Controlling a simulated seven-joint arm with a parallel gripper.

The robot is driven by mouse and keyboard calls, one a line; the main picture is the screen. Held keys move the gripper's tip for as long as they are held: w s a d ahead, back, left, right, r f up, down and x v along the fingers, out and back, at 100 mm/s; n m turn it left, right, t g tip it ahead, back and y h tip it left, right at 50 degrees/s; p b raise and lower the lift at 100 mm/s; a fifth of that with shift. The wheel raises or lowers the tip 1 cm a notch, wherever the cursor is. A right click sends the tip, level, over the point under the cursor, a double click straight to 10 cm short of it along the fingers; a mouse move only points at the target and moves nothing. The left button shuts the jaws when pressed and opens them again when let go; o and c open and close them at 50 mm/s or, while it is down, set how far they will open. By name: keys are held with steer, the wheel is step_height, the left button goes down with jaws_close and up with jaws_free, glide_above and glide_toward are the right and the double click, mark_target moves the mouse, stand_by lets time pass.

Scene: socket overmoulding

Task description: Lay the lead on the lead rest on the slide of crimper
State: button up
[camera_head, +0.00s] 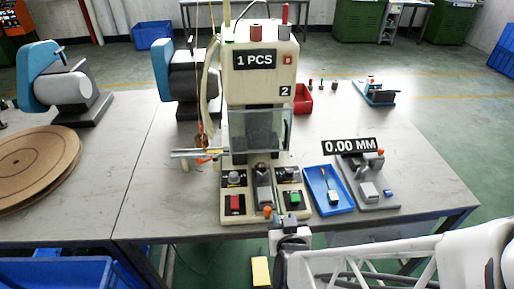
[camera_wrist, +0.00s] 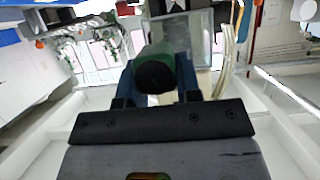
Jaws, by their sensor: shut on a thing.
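The crimper (camera_head: 262,75) is the tall cream machine in the middle of the table, with a "1 PCS" display. Its slide (camera_head: 263,190) is at the front, between the red and green button blocks. The lead rest is too small to pick out. My gripper (camera_head: 290,238) is just in front of the crimper's base, at the table's front edge. In the wrist view my gripper (camera_wrist: 157,98) is shut on a dark, round-ended piece with a green side, which I take as the lead (camera_wrist: 155,75). Its far end is hidden.
A blue tray (camera_head: 313,185) holding a green-ended piece (camera_head: 332,196) lies right of the crimper. A gauge with a "0.00 MM" display (camera_head: 349,146) stands beyond it. A red bin (camera_head: 303,99) is behind. Thin rods (camera_head: 190,153) stick out at the crimper's left. Table room is free at the right.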

steer(key=shift+w+a, duration=0.1)
steer(key=shift+w, duration=0.25)
glide_above(265, 195)
steer(key=shift+f, duration=0.75)
stand_by(0.6)
steer(key=shift+f, duration=1.75)
steer(key=shift+f, duration=0.15)
steer(key=o, duration=0.9)
